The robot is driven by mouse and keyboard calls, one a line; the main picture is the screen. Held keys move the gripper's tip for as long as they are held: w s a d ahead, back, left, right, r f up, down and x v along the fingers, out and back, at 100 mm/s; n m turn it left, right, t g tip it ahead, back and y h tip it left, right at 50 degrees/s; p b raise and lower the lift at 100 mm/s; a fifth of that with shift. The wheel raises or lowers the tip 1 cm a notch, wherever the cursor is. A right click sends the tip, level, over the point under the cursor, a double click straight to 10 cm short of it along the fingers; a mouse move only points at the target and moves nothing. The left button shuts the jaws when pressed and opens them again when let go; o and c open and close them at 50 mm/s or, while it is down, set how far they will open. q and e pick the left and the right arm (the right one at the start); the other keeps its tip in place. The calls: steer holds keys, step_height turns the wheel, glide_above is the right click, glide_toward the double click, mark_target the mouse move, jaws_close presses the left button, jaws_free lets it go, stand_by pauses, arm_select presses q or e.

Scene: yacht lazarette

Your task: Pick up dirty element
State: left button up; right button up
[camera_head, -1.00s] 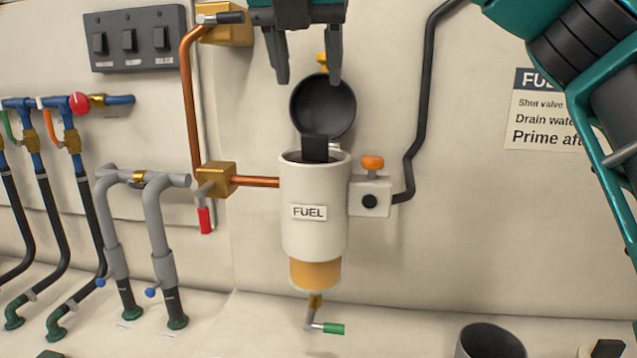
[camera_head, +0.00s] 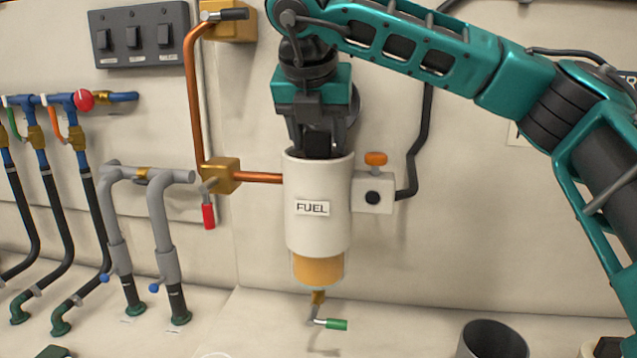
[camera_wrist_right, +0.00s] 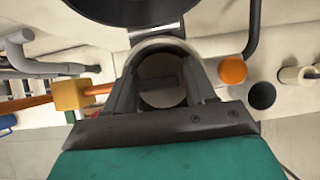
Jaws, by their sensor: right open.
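The dirty element sits inside the white FUEL filter housing (camera_head: 318,232). Its dark block-like top (camera_head: 318,143) shows above the rim between my fingers; the rest is hidden in the housing. The right wrist view looks down on the element's dark top bar (camera_wrist_right: 158,82) inside the round opening. My right gripper (camera_head: 316,150) points down at the housing mouth, its open fingers on either side of the element's top. Whether they touch it I cannot tell. My left gripper is out of view.
The open black lid (camera_wrist_right: 140,8) stands behind the housing. A copper pipe (camera_head: 258,178) joins it at left, and a block with an orange knob (camera_head: 375,159) at right. A green-handled drain valve (camera_head: 336,324) hangs below. A dark round container (camera_head: 490,340) stands at lower right.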

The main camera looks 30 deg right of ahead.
steer(key=shift+c, duration=0.3)
jaws_close()
stand_by(0.3)
